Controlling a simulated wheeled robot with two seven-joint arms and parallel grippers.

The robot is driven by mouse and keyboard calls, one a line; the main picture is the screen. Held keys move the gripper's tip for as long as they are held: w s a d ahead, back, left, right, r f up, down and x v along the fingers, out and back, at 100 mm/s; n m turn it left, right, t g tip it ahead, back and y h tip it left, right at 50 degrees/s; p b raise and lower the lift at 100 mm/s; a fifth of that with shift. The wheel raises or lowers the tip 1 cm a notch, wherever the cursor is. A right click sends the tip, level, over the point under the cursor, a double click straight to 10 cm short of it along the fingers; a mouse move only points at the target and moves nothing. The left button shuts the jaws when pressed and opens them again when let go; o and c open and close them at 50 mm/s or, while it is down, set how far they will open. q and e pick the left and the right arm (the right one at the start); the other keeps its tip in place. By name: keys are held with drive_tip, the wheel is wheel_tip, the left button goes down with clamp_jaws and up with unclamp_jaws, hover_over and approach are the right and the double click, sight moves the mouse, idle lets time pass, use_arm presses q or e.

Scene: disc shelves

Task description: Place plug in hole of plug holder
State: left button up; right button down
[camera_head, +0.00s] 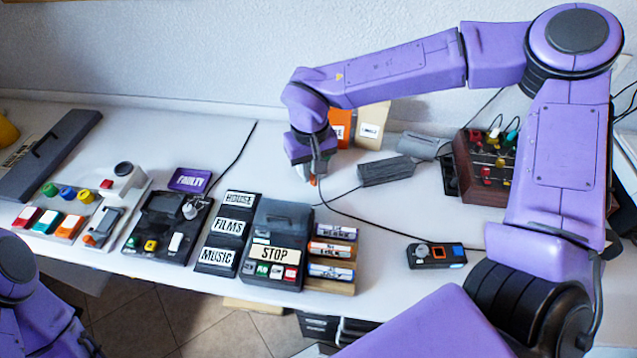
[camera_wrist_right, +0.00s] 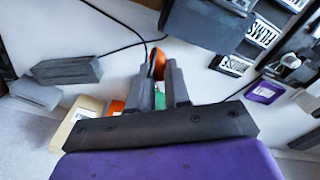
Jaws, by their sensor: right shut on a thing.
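My right gripper (camera_head: 314,172) is over the white table, pointing down. In the wrist view its two grey fingers (camera_wrist_right: 161,88) are shut on an orange-red plug (camera_wrist_right: 158,62), which sticks out beyond the tips. In the head view only a small orange bit of the plug (camera_head: 313,181) shows below the fingers. A dark cable runs close by it. A dark brown box (camera_head: 462,168) with several coloured plugs or knobs stands at the right; I cannot tell whether it is the plug holder. Its holes are not clear. My left gripper is out of view.
A grey block (camera_head: 387,171) lies right of my right gripper. Orange and cream boxes (camera_head: 372,122) stand behind it. The STOP unit (camera_head: 278,222) and labelled blocks (camera_head: 332,250) are in front.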

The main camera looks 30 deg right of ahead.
drive_tip(key=s+m, duration=0.2)
drive_tip(key=m, duration=0.5)
drive_tip(key=s+f+m, duration=0.1)
drive_tip(key=s+m, duration=0.1)
drive_tip(key=m, duration=0.5)
drive_tip(key=s+f+m, duration=0.1)
drive_tip(key=s+m, duration=0.2)
drive_tip(key=m, duration=0.3)
drive_tip(key=shift+s+a+f+m, duration=0.1)
drive_tip(key=shift+a+f+m, duration=0.2)
drive_tip(key=shift+m, duration=0.1)
drive_tip(key=m, duration=0.7)
drive_tip(key=s+m, duration=0.1)
drive_tip(key=m, duration=0.3)
drive_tip(key=shift+a+f+m, duration=0.25)
drive_tip(key=shift+m, duration=0.05)
